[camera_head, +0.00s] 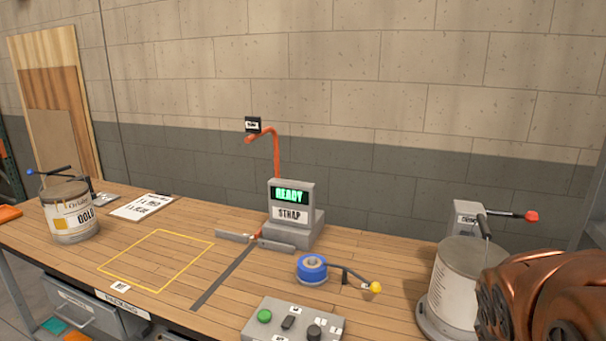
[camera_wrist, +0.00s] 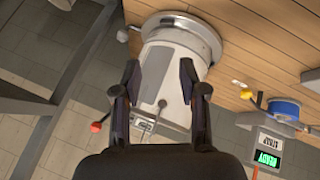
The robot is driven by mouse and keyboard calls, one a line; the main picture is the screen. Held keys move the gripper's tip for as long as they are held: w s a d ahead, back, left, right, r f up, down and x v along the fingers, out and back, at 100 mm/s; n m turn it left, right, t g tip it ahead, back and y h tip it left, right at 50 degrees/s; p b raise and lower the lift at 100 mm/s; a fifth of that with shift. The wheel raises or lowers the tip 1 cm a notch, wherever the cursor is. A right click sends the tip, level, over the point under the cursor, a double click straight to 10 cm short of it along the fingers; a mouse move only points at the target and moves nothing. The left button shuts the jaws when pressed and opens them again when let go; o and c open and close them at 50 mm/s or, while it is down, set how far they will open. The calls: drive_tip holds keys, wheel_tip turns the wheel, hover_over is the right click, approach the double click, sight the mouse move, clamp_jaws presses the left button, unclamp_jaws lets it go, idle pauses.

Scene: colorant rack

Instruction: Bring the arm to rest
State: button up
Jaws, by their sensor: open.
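My gripper (camera_wrist: 160,70) is open in the wrist view, its two dark fingers apart. Between and beyond the fingertips is a pale can (camera_wrist: 168,62) on a round grey base (camera_wrist: 205,33); the frames do not show whether the fingers touch it. In the head view this can (camera_head: 462,285) stands at the right end of the bench, with a grey lid. My copper-coloured arm (camera_head: 550,300) fills the lower right corner there and covers part of the can. The gripper's fingers do not show in the head view.
A device with a red-knobbed lever (camera_head: 531,216) stands behind the can. The bench (camera_head: 200,215) also holds a READY/STRAP display (camera_head: 291,205), a blue roll (camera_head: 311,267), a button box (camera_head: 290,322) and a GOLD can (camera_head: 72,215). The yellow-outlined square (camera_head: 155,260) is empty.

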drive_tip(key=s+a+f+g+y+p, duration=0.1)
drive_tip(key=s+a+f+g+y, duration=0.1)
drive_tip(key=s+a, duration=0.7)
drive_tip(key=s+a+f+n+g+y+p, duration=0.1)
drive_tip(key=s+a+f+g+y, duration=0.1)
drive_tip(key=s+a+g, duration=0.3)
drive_tip(key=s+a+y, duration=0.1)
drive_tip(key=s+a, duration=0.3)
drive_tip(key=s, duration=0.1)
drive_tip(key=shift+a+f, duration=0.15)
drive_tip(key=shift+f, duration=0.15)
